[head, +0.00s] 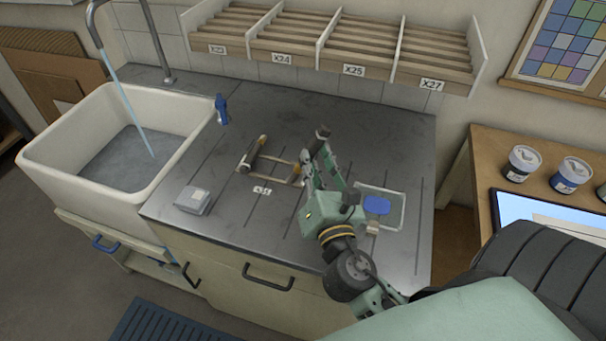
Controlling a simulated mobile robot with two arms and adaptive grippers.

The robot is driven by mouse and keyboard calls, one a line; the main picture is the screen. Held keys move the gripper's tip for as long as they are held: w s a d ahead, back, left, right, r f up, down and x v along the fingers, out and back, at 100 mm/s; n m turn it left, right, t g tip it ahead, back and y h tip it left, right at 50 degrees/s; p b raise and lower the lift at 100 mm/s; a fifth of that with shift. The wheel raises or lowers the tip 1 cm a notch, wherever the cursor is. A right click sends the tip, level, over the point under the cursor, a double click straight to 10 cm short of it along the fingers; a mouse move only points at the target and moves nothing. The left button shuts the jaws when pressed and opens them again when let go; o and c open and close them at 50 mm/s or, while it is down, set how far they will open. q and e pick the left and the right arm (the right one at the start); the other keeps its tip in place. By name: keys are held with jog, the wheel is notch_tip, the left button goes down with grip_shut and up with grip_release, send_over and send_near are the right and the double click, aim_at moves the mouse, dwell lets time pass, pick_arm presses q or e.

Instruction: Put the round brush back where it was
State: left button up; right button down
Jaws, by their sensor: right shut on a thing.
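My right gripper (314,155) is above the grey worktop (340,112), at the right end of a small wooden rest (278,158). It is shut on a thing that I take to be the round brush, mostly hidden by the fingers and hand. A dark-handled tool (251,155) with a pale end lies across the left end of the rest. My left gripper is not in view.
A white sink (62,130) with running water is at left. A grey box (193,199) and a blue spray bottle (221,109) stand near it. A glass pane (396,213) with a blue patch lies right of my gripper. Labelled wooden racks (350,50) hang behind.

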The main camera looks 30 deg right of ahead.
jog(key=w+f, duration=0.1)
jog(key=w, duration=0.1)
jog(key=shift+w+a+f, duration=0.2)
jog(key=shift+w+f, duration=0.15)
jog(key=shift+w, duration=0.05)
jog(key=shift+w+f, duration=0.2)
jog(key=shift+w, duration=0.05)
jog(key=shift+f, duration=0.35)
notch_tip(320, 180, down, 3)
jog(key=shift+a+r+b, duration=0.1)
jog(key=shift+r+b, duration=0.1)
jog(key=shift+b, duration=0.4)
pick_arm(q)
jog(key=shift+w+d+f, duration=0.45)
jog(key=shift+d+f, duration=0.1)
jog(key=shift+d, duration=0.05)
pick_arm(e)
jog(key=shift+f, duration=0.4)
jog(key=shift+f, duration=0.2)
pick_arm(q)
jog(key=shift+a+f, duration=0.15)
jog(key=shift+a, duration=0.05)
pick_arm(e)
jog(key=c, duration=1.6)
grip_release()
jog(key=shift+c, duration=0.2)
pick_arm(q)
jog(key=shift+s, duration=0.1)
pick_arm(e)
jog(key=shift+r, duration=0.1)
